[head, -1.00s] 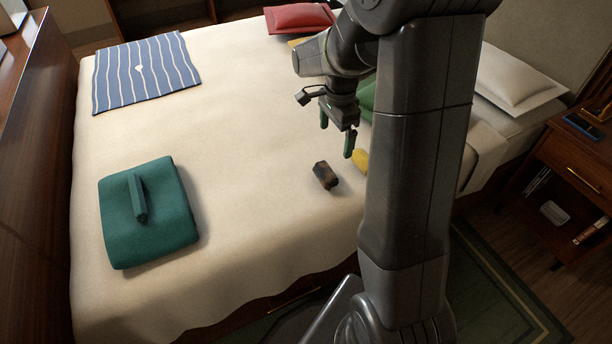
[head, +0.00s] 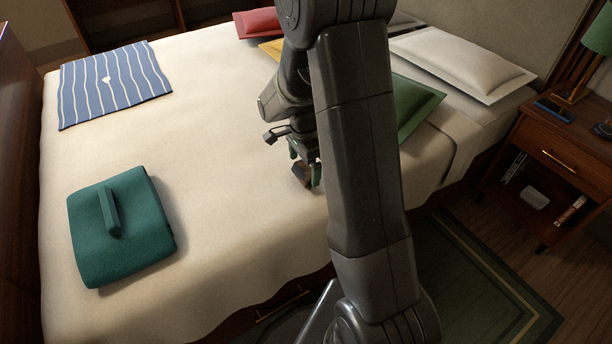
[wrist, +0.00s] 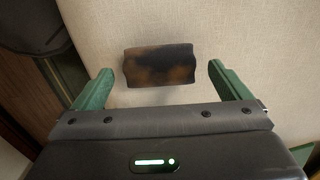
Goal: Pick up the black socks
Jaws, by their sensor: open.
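A small dark roll (head: 300,173), mottled black and brown, lies on the cream bedspread. It is the only thing here that could be the black socks, but I cannot tell for sure that it is socks. My gripper (head: 305,170) is low over it, with green fingers partly hiding it in the head view. In the wrist view the dark roll (wrist: 160,66) lies crosswise between the tips of my gripper (wrist: 160,72). The fingers are open, with a gap on each side of it.
A folded teal towel (head: 145,225) with a small teal bar (head: 109,212) on it lies at the left. A blue striped cloth (head: 115,85) lies at the far left. Red (head: 258,24), green (head: 415,105) and white (head: 460,62) pillows are at the back. A nightstand (head: 550,150) stands right. The bed's middle is clear.

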